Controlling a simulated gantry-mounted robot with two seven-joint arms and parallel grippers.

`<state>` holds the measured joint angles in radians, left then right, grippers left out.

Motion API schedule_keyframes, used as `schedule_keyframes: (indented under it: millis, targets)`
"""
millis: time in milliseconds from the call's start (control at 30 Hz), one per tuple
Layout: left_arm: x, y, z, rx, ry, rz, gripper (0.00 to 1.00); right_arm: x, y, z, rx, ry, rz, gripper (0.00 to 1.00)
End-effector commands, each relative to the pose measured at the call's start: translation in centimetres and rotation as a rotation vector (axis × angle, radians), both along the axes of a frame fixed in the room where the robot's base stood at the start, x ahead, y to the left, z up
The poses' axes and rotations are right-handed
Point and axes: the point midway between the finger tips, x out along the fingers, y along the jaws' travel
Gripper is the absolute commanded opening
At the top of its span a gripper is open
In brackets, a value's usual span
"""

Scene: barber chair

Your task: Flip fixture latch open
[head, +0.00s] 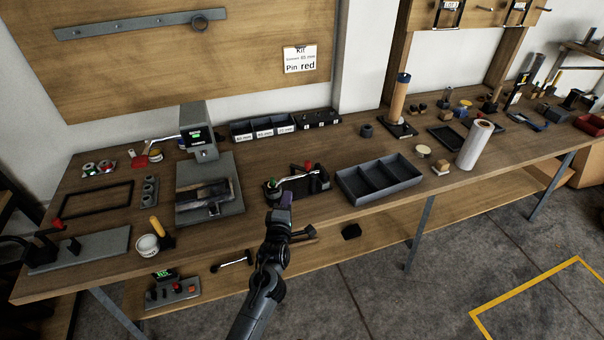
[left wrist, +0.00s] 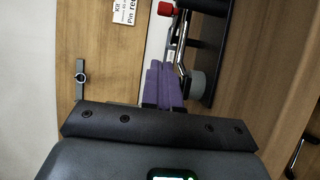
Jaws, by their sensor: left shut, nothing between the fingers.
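The fixture (head: 318,183) is a dark base on the workbench near its front edge, with a metal latch lever and a red knob (head: 308,166). In the left wrist view the red knob (left wrist: 166,9) and the bright metal lever (left wrist: 181,48) show just beyond and right of my fingers, beside the dark fixture base (left wrist: 212,60). My left gripper (head: 284,200) is at the fixture's left front side. Its purple fingers (left wrist: 165,85) are shut and empty. I cannot tell whether they touch the lever. The right gripper is not in view.
A dark divided tray (head: 380,180) stands right of the fixture. A grey press (head: 205,150) stands to the left, and labelled bins (head: 263,130) are behind. A white roll (head: 475,145) stands farther right. A lower shelf (head: 240,262) runs under the bench.

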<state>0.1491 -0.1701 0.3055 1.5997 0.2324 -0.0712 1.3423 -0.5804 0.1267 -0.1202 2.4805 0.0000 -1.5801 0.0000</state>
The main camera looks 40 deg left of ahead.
Motion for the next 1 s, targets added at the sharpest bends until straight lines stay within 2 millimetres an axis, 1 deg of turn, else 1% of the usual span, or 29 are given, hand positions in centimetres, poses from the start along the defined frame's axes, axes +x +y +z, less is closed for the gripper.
schedule_keyframes:
  millis: [167, 267, 600, 667, 700, 800, 1000]
  targets:
    - [1.3, 0.8, 0.0, 0.002, -0.001, 0.0, 0.0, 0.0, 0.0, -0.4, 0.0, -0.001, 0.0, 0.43]
    - [2.6, 1.6, 0.0, 0.002, -0.001, 0.001, 0.0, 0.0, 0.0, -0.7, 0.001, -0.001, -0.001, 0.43]
    - [8.1, 4.7, -0.1, 0.003, -0.001, 0.0, 0.0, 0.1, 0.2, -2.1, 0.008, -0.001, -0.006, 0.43]
    - [8.9, 5.1, -0.1, 0.001, -0.002, 0.0, 0.0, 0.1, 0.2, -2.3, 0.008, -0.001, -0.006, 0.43]
    - [9.5, 4.6, -0.1, 0.0, -0.001, -0.003, 0.0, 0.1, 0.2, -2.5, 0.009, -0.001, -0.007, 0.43]
    - [10.7, 4.3, -0.1, 0.0, -0.001, 0.0, 0.0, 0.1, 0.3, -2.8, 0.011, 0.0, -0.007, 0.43]
    - [12.1, 3.9, -0.1, 0.0, 0.0, 0.0, 0.0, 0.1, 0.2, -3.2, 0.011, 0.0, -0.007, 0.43]
